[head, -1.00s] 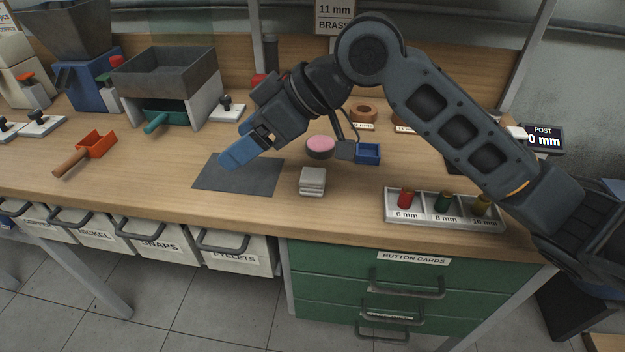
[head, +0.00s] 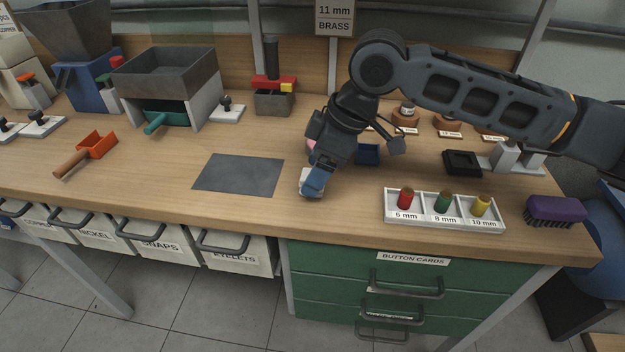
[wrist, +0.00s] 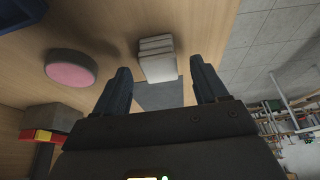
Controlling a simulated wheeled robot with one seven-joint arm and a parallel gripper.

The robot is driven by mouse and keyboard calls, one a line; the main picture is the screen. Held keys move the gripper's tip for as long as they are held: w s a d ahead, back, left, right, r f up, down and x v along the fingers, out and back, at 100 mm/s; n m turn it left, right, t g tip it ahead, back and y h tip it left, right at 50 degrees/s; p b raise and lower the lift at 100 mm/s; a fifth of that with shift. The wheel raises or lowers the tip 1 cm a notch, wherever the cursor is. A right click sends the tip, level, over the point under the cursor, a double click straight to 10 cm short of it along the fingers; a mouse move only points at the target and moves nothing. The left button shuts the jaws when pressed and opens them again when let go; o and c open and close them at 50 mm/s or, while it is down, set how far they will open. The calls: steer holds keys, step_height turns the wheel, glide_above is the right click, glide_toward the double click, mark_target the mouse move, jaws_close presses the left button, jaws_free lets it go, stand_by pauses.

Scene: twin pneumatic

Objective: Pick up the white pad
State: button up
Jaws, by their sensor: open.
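The white pad (head: 308,190) lies on the wooden bench, right of the dark grey mat (head: 238,175). In the head view my gripper (head: 314,183) is over it and hides much of it. In the wrist view the white pad (wrist: 158,59) looks like a small stack of white layers. It shows ahead of the gap between my two fingertips (wrist: 160,80). My gripper is open and nothing is held. I cannot tell the exact height of the fingertips above the pad.
A pink-topped round pad (wrist: 70,69) and a blue tray (head: 368,154) are close behind my gripper. A white rack (head: 443,212) with colored pegs stands to the right, near the front edge. A purple brush (head: 556,210) is farther right. The mat is bare.

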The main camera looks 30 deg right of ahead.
steer(key=shift+x, duration=1.05)
steer(key=c, duration=1.1)
